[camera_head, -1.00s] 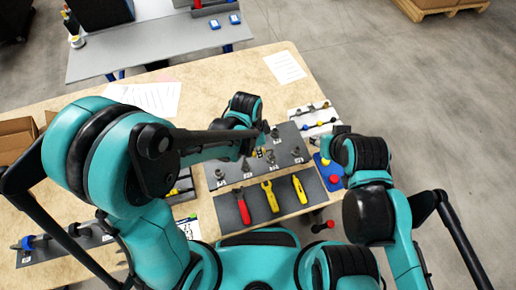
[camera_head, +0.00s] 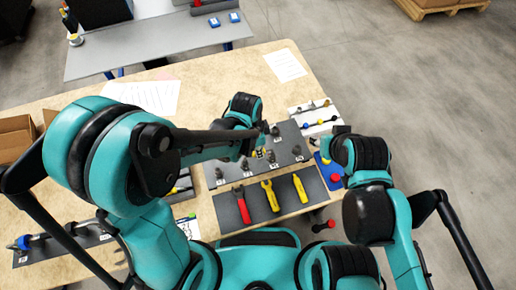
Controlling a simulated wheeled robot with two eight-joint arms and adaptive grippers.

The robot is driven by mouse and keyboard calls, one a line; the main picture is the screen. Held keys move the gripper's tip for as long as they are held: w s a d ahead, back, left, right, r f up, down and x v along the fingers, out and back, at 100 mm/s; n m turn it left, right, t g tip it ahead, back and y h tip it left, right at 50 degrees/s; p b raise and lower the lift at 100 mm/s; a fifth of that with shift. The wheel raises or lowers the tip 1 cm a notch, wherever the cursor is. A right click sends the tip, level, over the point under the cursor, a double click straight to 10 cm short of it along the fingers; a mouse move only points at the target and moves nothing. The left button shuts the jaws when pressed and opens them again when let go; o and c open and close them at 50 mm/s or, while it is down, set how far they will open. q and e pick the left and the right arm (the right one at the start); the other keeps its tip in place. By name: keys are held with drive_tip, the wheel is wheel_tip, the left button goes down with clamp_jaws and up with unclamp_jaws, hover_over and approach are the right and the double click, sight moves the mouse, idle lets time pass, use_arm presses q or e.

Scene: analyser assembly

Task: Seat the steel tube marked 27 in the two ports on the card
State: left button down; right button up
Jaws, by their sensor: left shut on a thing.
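The grey board (camera_head: 294,130) with several small upright dark fittings and white number labels lies on the bench. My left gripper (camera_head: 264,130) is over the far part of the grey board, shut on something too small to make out. The number 27 cannot be read anywhere, and I cannot tell the tube or the two ports apart from the other parts. My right gripper (camera_head: 324,144) is beside the card's near side; its fingertips are unclear.
Red, yellow and yellow-black hand tools (camera_head: 270,195) lie on a dark tray in front of the grey board. Papers (camera_head: 285,65) and a cardboard box (camera_head: 15,135) are on the bench, whose far middle is clear.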

use_arm(q)
drive_tip(key=shift+f, duration=0.15)
drive_tip(key=c, duration=1.9)
unclamp_jaws()
drive_tip(key=shift+f, duration=0.1)
drive_tip(key=o, duration=0.5)
wheel_tip(320, 180, up, 12)
drive_tip(key=a, duration=0.1)
drive_tip(key=shift+s+a, duration=0.2)
drive_tip(key=shift+s, duration=0.1)
